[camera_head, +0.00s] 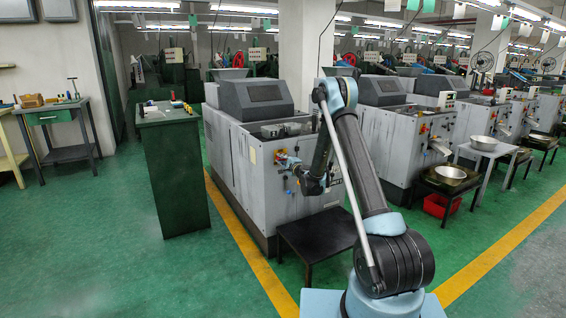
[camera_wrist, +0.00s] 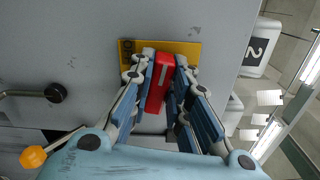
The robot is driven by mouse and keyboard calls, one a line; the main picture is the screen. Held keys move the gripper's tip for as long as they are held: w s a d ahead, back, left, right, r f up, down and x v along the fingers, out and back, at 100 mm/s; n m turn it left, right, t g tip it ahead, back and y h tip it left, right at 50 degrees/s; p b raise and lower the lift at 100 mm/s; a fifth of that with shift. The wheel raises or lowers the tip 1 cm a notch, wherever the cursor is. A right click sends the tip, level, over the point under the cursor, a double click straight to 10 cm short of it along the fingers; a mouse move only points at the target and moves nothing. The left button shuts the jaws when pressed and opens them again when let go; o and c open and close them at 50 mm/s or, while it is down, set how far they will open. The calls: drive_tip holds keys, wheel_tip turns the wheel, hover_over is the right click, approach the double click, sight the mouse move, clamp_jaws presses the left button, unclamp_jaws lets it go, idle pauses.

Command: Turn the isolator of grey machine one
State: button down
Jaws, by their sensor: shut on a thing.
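My gripper (camera_wrist: 163,95) is shut on a red isolator handle (camera_wrist: 162,72) in the wrist view, with one blue-padded finger on each side of it. The handle sits in front of a yellow plate (camera_wrist: 188,48) on a grey panel; its lower end is partly hidden between my fingers. In the head view my gripper (camera_head: 288,162) is at the front panel of the nearest grey machine (camera_head: 257,195). The handle is too small and covered to make out there.
A black knob with a rod (camera_wrist: 55,92) and an orange knob (camera_wrist: 33,156) lie left of my gripper in the wrist view. A low black table (camera_head: 318,235) stands before the machine; a green cabinet (camera_head: 175,180) is left.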

drive_tip(key=shift+s+f+n, duration=0.1)
drive_tip(key=shift+n, duration=1)
drive_tip(key=shift+a, duration=0.1)
drive_tip(key=c, duration=1.5)
unclamp_jaws()
drive_tip(key=shift+f, duration=0.1)
drive_tip(key=v, duration=0.7)
drive_tip(key=shift+s+d, duration=0.1)
drive_tip(key=shift+d, duration=0.1)
